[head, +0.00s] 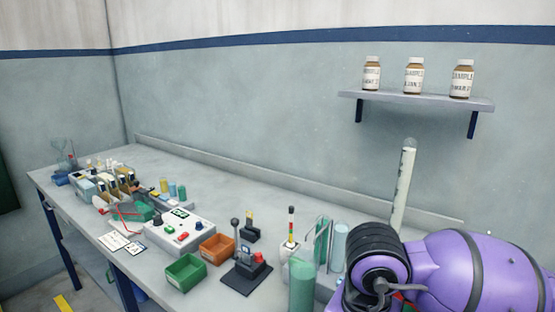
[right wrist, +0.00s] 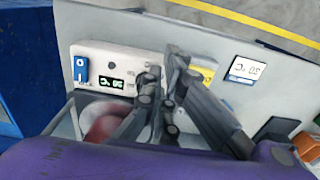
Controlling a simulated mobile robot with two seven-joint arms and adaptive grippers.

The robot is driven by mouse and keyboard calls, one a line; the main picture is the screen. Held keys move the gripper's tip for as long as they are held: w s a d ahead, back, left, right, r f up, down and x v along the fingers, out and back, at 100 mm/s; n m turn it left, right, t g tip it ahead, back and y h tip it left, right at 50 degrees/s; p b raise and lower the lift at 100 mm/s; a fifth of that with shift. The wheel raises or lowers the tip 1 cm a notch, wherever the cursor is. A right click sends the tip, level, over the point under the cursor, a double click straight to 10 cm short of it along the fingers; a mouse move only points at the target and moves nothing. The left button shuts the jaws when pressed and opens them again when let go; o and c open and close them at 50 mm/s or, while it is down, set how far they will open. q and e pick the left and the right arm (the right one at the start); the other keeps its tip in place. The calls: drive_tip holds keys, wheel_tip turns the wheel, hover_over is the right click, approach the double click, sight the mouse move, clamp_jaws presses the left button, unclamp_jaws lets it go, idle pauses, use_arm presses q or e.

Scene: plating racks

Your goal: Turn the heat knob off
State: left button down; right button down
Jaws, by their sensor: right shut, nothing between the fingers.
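In the right wrist view, a white control box (right wrist: 110,58) carries a small lit display (right wrist: 111,82) and a blue switch plate (right wrist: 81,70) with a white mark. My right gripper (right wrist: 166,76) is shut and empty, with its fingers over the right part of the box. The fingers hide that part of the box, and I cannot make out a heat knob or whether the fingers touch one. In the head view my purple right arm fills the lower right corner and the gripper is hidden. My left gripper is not in view.
A grey-walled tank with something red inside (right wrist: 103,124) sits below the box. A white card (right wrist: 247,69) lies to the right. In the head view, an orange bin (head: 217,249), a green bin (head: 186,273) and a green cylinder (head: 302,287) stand left of my arm.

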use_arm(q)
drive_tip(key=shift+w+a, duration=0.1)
use_arm(e)
drive_tip(key=shift+s+d+f, duration=0.15)
drive_tip(key=shift+d+f, duration=0.05)
drive_tip(key=shift+f, duration=0.15)
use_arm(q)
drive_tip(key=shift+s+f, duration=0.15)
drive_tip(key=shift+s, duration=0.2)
use_arm(e)
drive_tip(key=shift+d, duration=0.15)
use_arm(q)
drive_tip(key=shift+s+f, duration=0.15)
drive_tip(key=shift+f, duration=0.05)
use_arm(e)
drive_tip(key=shift+w+d+r, duration=0.1)
drive_tip(key=shift+w+d, duration=0.1)
drive_tip(key=shift+w, duration=0.05)
drive_tip(key=shift+s+d+b, duration=0.15)
drive_tip(key=shift+b, duration=0.4)
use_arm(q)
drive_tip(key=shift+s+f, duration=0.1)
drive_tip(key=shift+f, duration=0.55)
use_arm(e)
drive_tip(key=shift+s+d, duration=0.1)
